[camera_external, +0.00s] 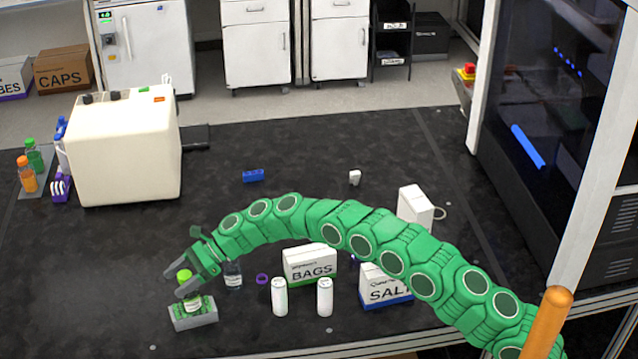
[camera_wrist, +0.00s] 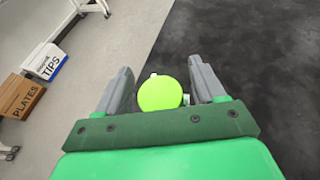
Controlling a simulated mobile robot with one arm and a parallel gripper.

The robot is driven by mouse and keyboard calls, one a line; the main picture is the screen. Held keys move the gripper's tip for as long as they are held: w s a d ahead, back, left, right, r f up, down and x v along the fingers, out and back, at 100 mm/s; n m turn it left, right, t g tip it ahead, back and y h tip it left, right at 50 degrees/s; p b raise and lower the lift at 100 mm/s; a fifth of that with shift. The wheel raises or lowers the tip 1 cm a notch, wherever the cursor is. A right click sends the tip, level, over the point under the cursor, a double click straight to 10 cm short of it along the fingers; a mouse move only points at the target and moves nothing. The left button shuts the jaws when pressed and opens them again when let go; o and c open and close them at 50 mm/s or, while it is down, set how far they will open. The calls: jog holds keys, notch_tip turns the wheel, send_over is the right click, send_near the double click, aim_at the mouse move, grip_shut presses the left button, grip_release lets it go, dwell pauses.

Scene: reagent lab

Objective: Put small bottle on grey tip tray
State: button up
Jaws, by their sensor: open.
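The small bottle (camera_external: 193,304) has a bright green cap and a pale label. It stands upright on the grey tip tray (camera_external: 194,321) near the front left of the bench. My gripper (camera_external: 174,283) is at the bottle's cap, with its fingers spread to either side of it. The bottle's body and the tray are mostly hidden there.
A clear bottle (camera_external: 233,276) stands just right of my gripper, with a purple ring (camera_external: 262,279) beyond it. White bottles (camera_external: 279,297) and a BAGS box (camera_external: 309,265) stand further right. A cream machine (camera_external: 124,150) is behind. The bench left of the tray is clear.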

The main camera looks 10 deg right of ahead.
jog(key=shift+r, duration=0.1)
jog(key=shift+w+d+r, duration=0.1)
jog(key=shift+d+r, duration=0.05)
jog(key=shift+d, duration=0.05)
jog(key=v, duration=1.1)
jog(key=shift+d, duration=0.25)
jog(key=shift+r, duration=0.15)
jog(key=s+d+r+n+t+h, duration=0.1)
jog(key=s+d+r+n+h, duration=0.15)
jog(key=d, duration=0.85)
jog(key=s+d+r+n+h, duration=0.1)
jog(key=s+d+r+n, duration=0.2)
jog(key=d, duration=0.9)
jog(key=s+d+r+n+t+h, duration=0.15)
jog(key=d+r, duration=0.25)
jog(key=d, duration=0.7)
jog(key=s+d+f+n+h, duration=0.1)
jog(key=s+d+n+h, duration=0.1)
jog(key=s+d, duration=0.6)
jog(key=s+d+f+n+h, duration=0.1)
jog(key=s+d, duration=0.7)
jog(key=d, duration=0.9)
jog(key=s+d+f+n+t+h, duration=0.1)
jog(key=s+d+f+n+h, duration=0.1)
jog(key=s+d, duration=0.7)
jog(key=d+n+h, duration=0.1)
jog(key=d+h, duration=0.1)
jog(key=d, duration=0.1)
jog(key=shift+d+h, duration=0.2)
jog(key=shift+h, duration=0.1)
